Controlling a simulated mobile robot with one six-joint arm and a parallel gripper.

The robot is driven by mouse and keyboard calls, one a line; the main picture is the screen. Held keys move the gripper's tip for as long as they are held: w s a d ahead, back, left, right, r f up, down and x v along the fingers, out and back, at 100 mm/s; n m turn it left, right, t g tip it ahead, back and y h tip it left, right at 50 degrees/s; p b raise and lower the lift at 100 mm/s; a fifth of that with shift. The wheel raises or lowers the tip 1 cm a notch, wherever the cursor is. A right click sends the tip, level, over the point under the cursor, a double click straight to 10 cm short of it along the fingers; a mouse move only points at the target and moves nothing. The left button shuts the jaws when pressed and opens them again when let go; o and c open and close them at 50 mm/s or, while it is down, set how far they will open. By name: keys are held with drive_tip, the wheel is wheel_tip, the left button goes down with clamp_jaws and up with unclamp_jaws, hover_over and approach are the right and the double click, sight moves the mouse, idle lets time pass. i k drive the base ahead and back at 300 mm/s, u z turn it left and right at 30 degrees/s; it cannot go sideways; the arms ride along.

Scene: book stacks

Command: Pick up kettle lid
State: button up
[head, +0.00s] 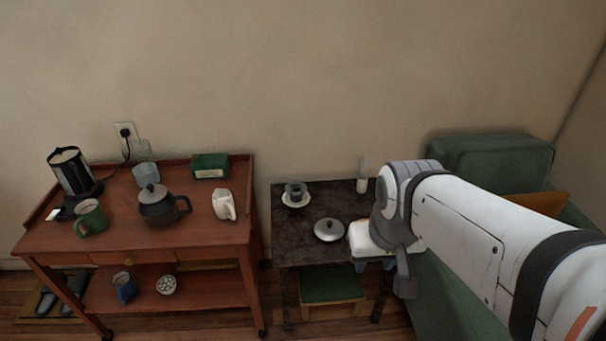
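A round silvery lid with a small dark knob, which looks like the kettle lid (329,231), lies on the small dark table (300,250). A metal and black kettle (70,172) stands at the back left of the red-brown wooden cart, and its top looks open. My arm comes in from the right, and its end with my gripper (404,283) is at the right edge of the dark table, to the right of the lid and apart from it. The fingers cannot be made out, so whether they are open or shut is unclear.
The cart (120,240) holds a dark teapot (158,208), a green mug (91,218), a white pitcher (223,205) and a green box (210,167). A cup on a saucer (295,197) stands behind the lid. A clear slim vessel (362,182) stands at the table's back right.

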sight(328, 230)
drive_tip(key=z, duration=0.05)
drive_tip(key=i, duration=1)
drive_tip(key=u, duration=0.1)
